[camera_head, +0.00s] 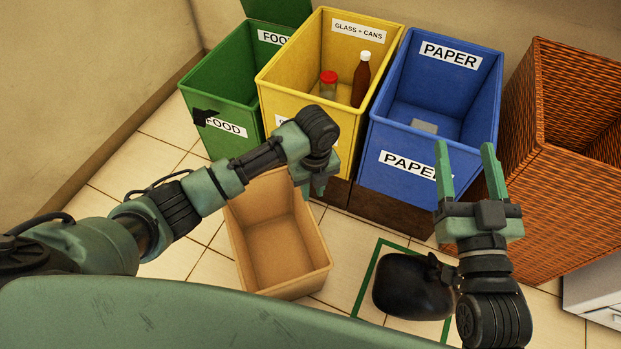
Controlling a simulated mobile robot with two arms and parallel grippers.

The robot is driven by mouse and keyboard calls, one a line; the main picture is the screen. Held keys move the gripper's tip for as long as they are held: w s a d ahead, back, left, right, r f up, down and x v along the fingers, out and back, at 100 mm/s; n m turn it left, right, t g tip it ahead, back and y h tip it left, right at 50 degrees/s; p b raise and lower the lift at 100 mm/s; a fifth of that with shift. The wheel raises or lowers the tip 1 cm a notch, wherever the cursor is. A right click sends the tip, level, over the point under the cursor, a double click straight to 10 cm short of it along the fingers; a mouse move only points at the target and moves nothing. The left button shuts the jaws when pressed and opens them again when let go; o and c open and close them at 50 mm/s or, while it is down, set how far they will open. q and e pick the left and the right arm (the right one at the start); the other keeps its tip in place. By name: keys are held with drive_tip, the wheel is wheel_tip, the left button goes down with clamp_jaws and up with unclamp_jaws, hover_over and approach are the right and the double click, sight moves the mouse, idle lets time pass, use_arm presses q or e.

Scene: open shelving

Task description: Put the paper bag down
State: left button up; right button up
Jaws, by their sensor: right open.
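The brown paper bag (275,245), open at the top and empty inside, is in the lower middle of the head view, in front of the green and yellow bins. My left gripper (318,188) points down at the bag's far right rim. Its fingers are partly hidden by my wrist, so I cannot tell whether they are shut on the rim. I cannot tell whether the bag's base touches the floor. My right gripper (466,165) is open and empty, its fingers pointing up in front of the blue bin.
A green food bin (222,85), a yellow glass and cans bin (285,80) with a bottle and jar, and a blue paper bin (400,150) line the back. A wicker basket (550,190) stands right. A black bag (405,285) lies inside a green floor outline (367,280).

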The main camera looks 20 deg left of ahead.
use_arm(q)
drive_tip(key=d+r+n+t+h, duration=0.55)
drive_tip(key=d+n, duration=0.35)
drive_tip(key=d, duration=0.3)
drive_tip(key=s+a+r+n+t, duration=0.1)
drive_tip(key=a+r+n+t, duration=0.3)
drive_tip(key=r, duration=0.4)
drive_tip(key=s+a+r+n+t, duration=0.2)
drive_tip(key=a+r+n+t, duration=0.2)
drive_tip(key=r+n, duration=0.3)
drive_tip(key=s+a+r+n+t, duration=0.2)
drive_tip(key=a+r+n+t, duration=0.2)
drive_tip(key=r, duration=0.5)
drive_tip(key=shift+s+a+r+n+t, duration=0.25)
drive_tip(key=shift+a+n+t, duration=0.05)
drive_tip(key=shift+n+t, duration=0.6)
drive_tip(key=shift+f+y, duration=0.1)
drive_tip(key=shift+y, duration=0.15)
